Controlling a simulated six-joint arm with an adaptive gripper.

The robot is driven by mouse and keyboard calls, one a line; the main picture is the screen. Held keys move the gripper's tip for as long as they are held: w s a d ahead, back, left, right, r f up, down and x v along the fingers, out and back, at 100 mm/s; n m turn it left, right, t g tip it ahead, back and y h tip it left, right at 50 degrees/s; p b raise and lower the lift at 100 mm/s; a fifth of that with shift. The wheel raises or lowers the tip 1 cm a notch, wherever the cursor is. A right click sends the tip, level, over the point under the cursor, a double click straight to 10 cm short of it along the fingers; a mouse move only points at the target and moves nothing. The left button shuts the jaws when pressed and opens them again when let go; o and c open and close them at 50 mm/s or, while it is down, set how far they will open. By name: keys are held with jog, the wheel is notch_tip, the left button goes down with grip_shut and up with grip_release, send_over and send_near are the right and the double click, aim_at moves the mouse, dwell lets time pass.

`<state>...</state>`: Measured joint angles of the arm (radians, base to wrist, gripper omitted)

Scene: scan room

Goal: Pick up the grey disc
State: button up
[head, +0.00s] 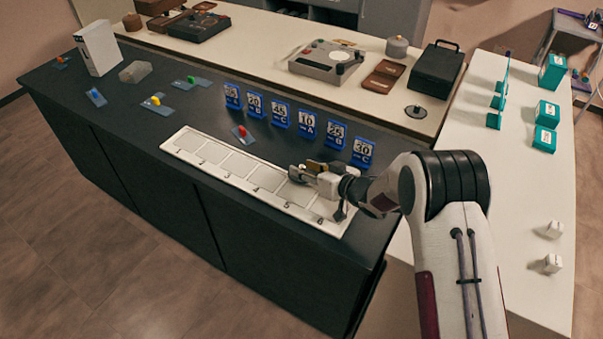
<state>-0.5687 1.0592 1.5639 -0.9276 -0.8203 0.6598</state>
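No plain loose grey disc stands out clearly. A dark grey round, flat piece with a small raised centre (415,111) lies on the pale back counter, right of the middle. A grey round, lidded, pot-like thing (397,46) stands farther back on the same counter. I cannot tell which of them is the grey disc. My gripper (303,173) is low over the right half of a white numbered strip (240,186), well in front of both. Its fingers point left and hide part of the strip. I cannot tell whether they are open or hold anything.
Blue numbered cards (307,123) stand in a row behind the strip. Teal boxes (547,113) are at the right. The dark counter's left front is clear.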

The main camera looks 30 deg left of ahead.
dwell(0.4)
grip_shut()
jog(key=shift+r, duration=0.2)
notch_tip(320, 180, up, 10)
jog(key=shift+f, duration=0.15)
dwell(0.7)
dwell(0.8)
